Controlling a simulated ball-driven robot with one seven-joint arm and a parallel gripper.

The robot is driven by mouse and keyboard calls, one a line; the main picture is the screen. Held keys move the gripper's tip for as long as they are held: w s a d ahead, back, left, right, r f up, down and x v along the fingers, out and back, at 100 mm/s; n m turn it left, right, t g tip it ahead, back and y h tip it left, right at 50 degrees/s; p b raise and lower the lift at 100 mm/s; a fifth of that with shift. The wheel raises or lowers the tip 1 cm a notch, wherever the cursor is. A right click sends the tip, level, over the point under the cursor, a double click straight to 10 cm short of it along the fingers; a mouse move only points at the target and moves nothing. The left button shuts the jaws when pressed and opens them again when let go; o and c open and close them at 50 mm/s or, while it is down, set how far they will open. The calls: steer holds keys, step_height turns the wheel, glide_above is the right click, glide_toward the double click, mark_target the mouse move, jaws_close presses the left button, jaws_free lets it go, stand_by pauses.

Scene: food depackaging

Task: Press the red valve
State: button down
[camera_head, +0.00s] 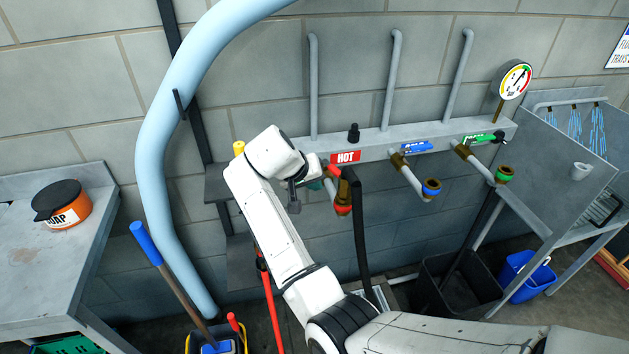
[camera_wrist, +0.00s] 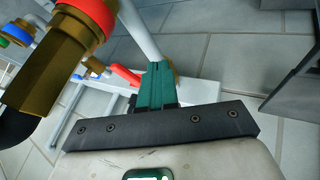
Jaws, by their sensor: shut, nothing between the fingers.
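The red valve handle (camera_head: 335,171) is just below the red HOT sign on the wall pipe, partly hidden by my gripper. It also shows in the wrist view (camera_wrist: 125,75), immediately left of my fingertips. My gripper (camera_head: 316,184) is at the left end of the hot tap, its teal fingers shut and empty. The closed fingers show in the wrist view (camera_wrist: 155,82). I cannot tell whether they touch the handle. The brass spout (camera_wrist: 48,75) with a red ring hangs close to my gripper; it shows in the head view (camera_head: 343,198) too.
A black hose (camera_head: 360,235) hangs beside the hot tap. A blue tap (camera_head: 431,188) and a green tap (camera_head: 503,175) are to the right. A thick light-blue pipe (camera_head: 157,150) stands left of my arm. A dark bin (camera_head: 460,285) stands below the taps.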

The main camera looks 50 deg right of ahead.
steer(key=s+b+v, duration=0.1)
steer(key=v, duration=0.8)
steer(key=shift+s+r+b, duration=0.3)
steer(key=shift+s+r, duration=0.05)
steer(key=shift+s, duration=0.05)
steer(key=shift+d, duration=0.1)
